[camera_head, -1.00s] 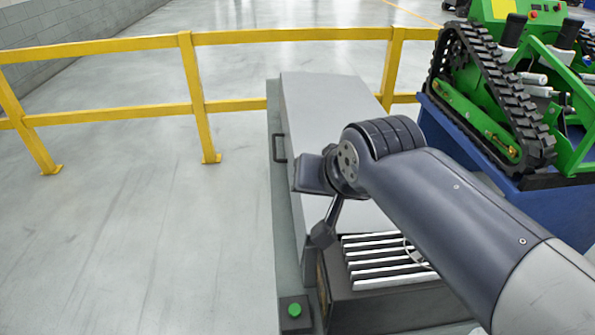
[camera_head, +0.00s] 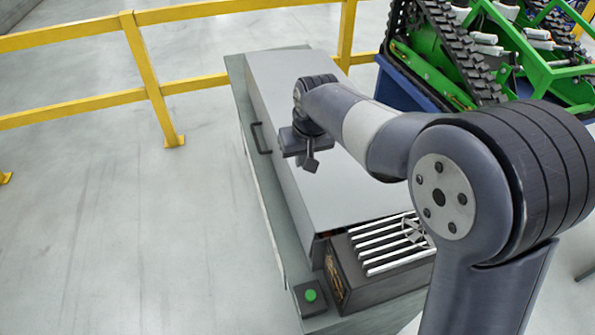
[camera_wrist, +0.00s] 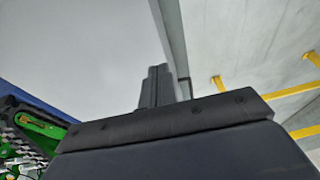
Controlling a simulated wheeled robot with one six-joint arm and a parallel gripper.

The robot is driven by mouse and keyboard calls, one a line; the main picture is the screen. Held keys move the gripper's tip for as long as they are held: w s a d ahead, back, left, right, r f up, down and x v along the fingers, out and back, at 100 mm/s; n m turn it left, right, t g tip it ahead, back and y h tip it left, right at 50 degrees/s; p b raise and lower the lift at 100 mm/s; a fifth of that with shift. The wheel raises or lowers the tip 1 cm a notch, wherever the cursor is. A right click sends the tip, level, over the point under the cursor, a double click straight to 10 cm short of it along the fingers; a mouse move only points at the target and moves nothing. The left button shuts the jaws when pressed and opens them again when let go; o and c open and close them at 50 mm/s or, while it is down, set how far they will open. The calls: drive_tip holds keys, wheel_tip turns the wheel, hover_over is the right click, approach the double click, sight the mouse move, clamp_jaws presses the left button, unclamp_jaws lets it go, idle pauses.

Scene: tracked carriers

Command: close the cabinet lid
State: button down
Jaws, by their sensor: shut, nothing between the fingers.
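The cabinet is a long grey box, and its flat pale-grey lid (camera_head: 350,195) lies over the top, looking level and down. I cannot tell whether a thin gap is left under it. A dark handle (camera_head: 260,138) sits on the cabinet's left side. My gripper (camera_head: 311,163) is shut and empty, over the lid near its left edge. In the wrist view the shut fingers (camera_wrist: 156,88) point along the lid (camera_wrist: 85,45), close to its long edge. Whether they touch it is unclear.
A black box with a white slatted top (camera_head: 345,278) stands at the cabinet's near end, beside a green button (camera_head: 310,295). Yellow railing (camera_head: 150,80) runs behind. A green tracked carrier (camera_head: 490,50) stands on a blue base at the right. The floor at left is clear.

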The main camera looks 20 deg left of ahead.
sight(297, 182)
drive_tip(key=x, duration=0.2)
drive_tip(key=p+x, duration=0.1)
drive_tip(key=x, duration=0.1)
drive_tip(key=s+p+x, duration=0.1)
drive_tip(key=x, duration=0.2)
drive_tip(key=shift+d+f, duration=0.15)
drive_tip(key=shift+d, duration=0.05)
drive_tip(key=shift+f, duration=0.1)
